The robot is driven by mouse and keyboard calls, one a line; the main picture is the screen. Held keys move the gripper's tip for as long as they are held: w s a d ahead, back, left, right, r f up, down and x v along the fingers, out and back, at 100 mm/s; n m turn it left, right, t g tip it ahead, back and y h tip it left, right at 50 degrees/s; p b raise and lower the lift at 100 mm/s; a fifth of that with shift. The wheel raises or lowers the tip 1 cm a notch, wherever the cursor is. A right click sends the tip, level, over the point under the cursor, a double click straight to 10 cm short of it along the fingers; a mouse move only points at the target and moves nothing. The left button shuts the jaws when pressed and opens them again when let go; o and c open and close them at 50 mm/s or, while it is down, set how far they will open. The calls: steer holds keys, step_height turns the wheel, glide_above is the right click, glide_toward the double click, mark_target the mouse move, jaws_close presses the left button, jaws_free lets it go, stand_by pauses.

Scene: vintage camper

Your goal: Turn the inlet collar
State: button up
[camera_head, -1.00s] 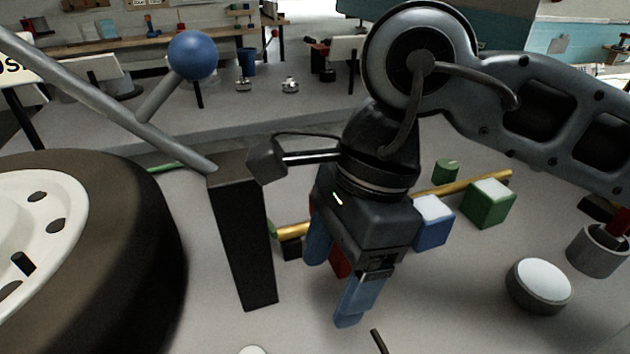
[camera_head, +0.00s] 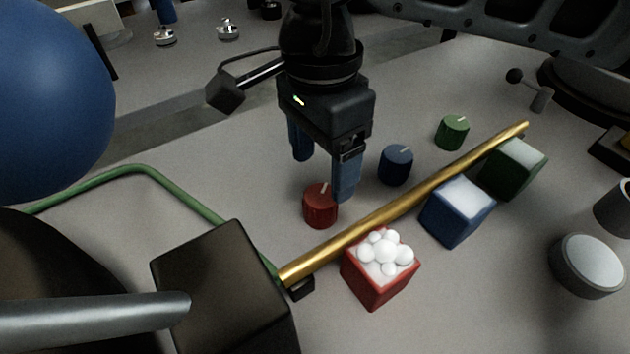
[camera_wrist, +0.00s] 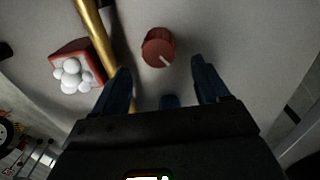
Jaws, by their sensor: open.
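No part is labelled as the inlet collar, so I cannot tell for certain which one it is. A round red knob (camera_head: 320,207) with a pale pointer line stands on the grey surface beside a brass pipe (camera_head: 405,206). Matching blue (camera_head: 396,166) and green (camera_head: 452,133) knobs stand farther along the pipe. My gripper (camera_head: 323,180) points down above and just behind the red knob, fingers apart and empty. In the wrist view the red knob (camera_wrist: 158,47) lies just beyond and between the two open fingertips (camera_wrist: 161,70), apparently untouched.
Along the pipe's near side stand a red box (camera_head: 372,285) with white balls, a blue box (camera_head: 456,218) and a green box (camera_head: 512,174). A dark block (camera_head: 220,285), green hose (camera_head: 180,185) and large blue ball (camera_head: 50,95) crowd the left. A pale-topped round cap (camera_head: 590,262) stands right.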

mark_target(322, 194)
steer(key=shift+s+f, duration=0.15)
steer(key=shift+f, duration=3)
steer(key=c, duration=1)
